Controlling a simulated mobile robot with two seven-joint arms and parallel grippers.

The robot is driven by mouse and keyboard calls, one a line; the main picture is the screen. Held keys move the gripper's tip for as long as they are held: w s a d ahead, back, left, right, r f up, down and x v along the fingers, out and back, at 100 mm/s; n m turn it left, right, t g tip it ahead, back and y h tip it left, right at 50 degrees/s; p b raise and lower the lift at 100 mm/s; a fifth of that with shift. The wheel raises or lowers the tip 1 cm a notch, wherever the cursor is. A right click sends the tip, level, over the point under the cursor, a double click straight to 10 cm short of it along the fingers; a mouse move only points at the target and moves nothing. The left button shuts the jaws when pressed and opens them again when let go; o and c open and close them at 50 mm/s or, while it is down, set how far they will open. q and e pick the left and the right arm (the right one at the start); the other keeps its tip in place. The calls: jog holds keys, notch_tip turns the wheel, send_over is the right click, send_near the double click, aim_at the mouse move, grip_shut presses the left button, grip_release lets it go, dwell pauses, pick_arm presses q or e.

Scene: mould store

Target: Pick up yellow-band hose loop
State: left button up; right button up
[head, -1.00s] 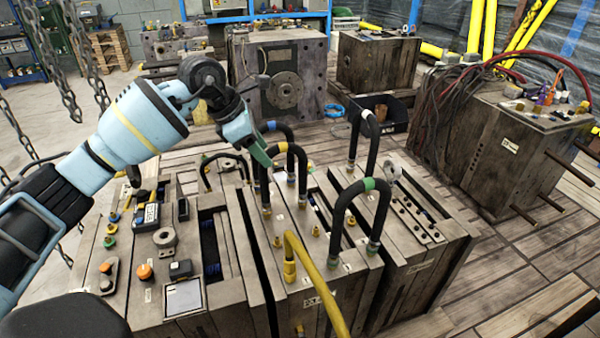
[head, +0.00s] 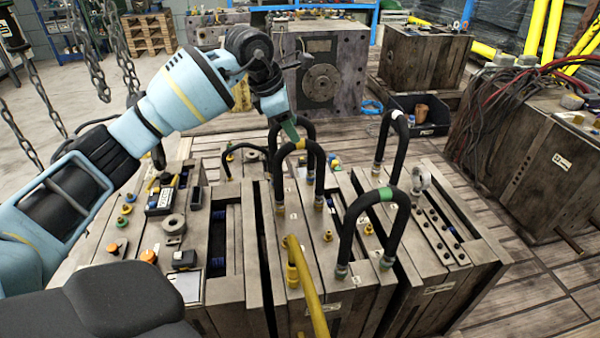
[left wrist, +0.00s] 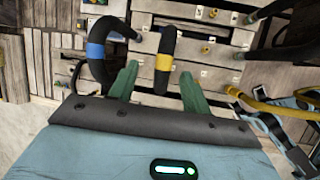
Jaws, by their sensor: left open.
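The yellow-band hose loop is a black arch with a yellow band (head: 300,145), standing on the wooden-looking mould block. My left gripper (head: 290,130) is open at the top of this loop, with green fingers pointing down. In the left wrist view, the loop's yellow-banded part (left wrist: 165,62) shows between the two open fingers (left wrist: 158,70). I cannot tell whether they touch it. A blue-band loop (left wrist: 96,50) lies just left of the left finger in that view. In the head view, the gripper partly hides the loop behind it. My right gripper is not in view.
A green-band loop (head: 382,194) and a white-band loop (head: 396,114) stand to the right. A yellow hose (head: 307,285) rises in front. Chains (head: 92,60) hang at the left. A block with red cables (head: 530,140) stands at the right, with free floor before it.

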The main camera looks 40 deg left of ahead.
pick_arm(q)
jog(key=shift+s+d+b+x, duration=0.15)
jog(key=shift+b+x, duration=0.1)
jog(key=shift+x, duration=1.1)
jog(key=shift+s+d+b+x, duration=0.1)
jog(key=shift+s+b+x, duration=0.1)
jog(key=shift+x, duration=1.1)
jog(key=shift+w, duration=0.1)
grip_shut()
